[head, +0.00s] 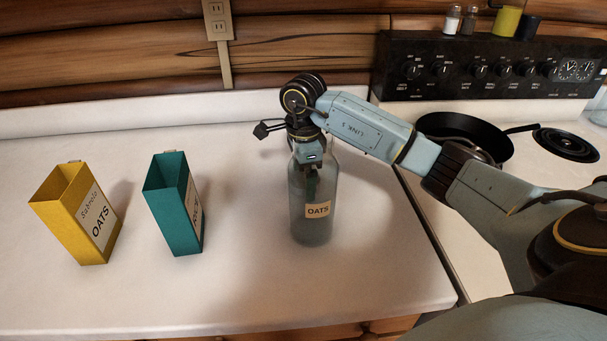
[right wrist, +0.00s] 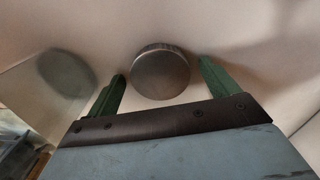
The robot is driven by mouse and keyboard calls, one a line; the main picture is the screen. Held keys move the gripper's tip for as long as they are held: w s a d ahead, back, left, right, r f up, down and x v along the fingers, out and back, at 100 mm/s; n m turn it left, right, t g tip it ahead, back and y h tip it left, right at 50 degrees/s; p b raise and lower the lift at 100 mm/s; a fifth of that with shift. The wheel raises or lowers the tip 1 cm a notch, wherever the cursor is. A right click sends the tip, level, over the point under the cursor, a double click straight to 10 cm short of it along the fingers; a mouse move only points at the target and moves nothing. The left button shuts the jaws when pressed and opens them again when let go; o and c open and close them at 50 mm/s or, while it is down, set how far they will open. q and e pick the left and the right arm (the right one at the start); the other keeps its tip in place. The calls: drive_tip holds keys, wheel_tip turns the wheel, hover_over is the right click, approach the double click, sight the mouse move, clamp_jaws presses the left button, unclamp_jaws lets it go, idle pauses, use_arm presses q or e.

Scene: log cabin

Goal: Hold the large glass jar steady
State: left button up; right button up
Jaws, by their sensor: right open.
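The large glass jar (head: 311,228) stands upright on the white counter in the head view, with an OATS label on its front. My right gripper (head: 311,188) points down at the jar's upper part and hides its top. In the right wrist view, my right gripper's green fingers (right wrist: 161,80) are open, one on each side of a round grey metal top (right wrist: 160,74), likely the jar's lid. Gaps show between it and both fingers. My left gripper is in neither view.
A yellow OATS box (head: 72,215) and a teal box (head: 174,207) stand open-topped on the counter to the left. A stove with a black pan (head: 465,133) is at the right. Counter (head: 245,285) in front of the jar is clear.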

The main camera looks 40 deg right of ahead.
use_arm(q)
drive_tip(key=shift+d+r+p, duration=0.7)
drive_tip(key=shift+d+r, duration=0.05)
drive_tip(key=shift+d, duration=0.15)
use_arm(e)
wheel_tip(320, 180, up, 12)
